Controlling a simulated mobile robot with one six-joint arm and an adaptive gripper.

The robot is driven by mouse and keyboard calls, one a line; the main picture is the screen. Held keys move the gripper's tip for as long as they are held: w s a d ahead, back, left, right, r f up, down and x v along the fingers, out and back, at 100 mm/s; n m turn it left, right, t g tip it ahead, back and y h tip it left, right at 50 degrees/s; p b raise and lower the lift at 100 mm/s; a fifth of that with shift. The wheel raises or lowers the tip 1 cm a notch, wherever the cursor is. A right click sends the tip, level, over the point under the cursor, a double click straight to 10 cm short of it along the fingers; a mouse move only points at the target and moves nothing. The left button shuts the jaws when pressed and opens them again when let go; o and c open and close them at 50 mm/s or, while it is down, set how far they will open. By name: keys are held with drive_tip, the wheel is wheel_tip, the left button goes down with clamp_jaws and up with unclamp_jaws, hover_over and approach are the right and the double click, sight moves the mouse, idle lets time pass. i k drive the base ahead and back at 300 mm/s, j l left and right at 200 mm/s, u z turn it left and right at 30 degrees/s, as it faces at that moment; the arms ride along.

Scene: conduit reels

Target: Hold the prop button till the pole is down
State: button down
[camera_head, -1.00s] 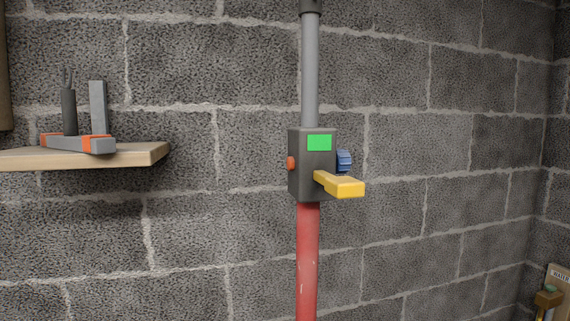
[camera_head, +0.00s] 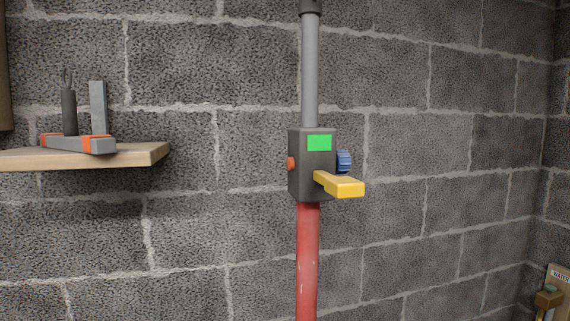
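The prop stands upright in front of the block wall, with a grey upper pole (camera_head: 310,72) and a red lower tube (camera_head: 307,262). A dark grey housing (camera_head: 312,180) joins the two. An orange-red button (camera_head: 291,164) sits on the housing's left side. A green panel (camera_head: 319,143) is on its front. A yellow lever (camera_head: 340,186) sticks out to the right, and a blue ribbed knob (camera_head: 343,161) sits on the right side above it. The pole's dark top fitting (camera_head: 310,6) is cut off by the top edge. My gripper is not in view.
A wooden shelf (camera_head: 140,154) on the left wall holds a grey tool with orange bands (camera_head: 78,144) and a dark upright tool (camera_head: 69,112). Space around the housing looks clear.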

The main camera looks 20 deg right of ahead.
sight(290, 164)
drive_tip(key=k, duration=0.65)
drive_tip(key=z, duration=1.25)
drive_tip(key=k+j, duration=0.1)
drive_tip(key=j, duration=2.05)
drive_tip(key=k+j, duration=0.15)
drive_tip(key=j, duration=0.95)
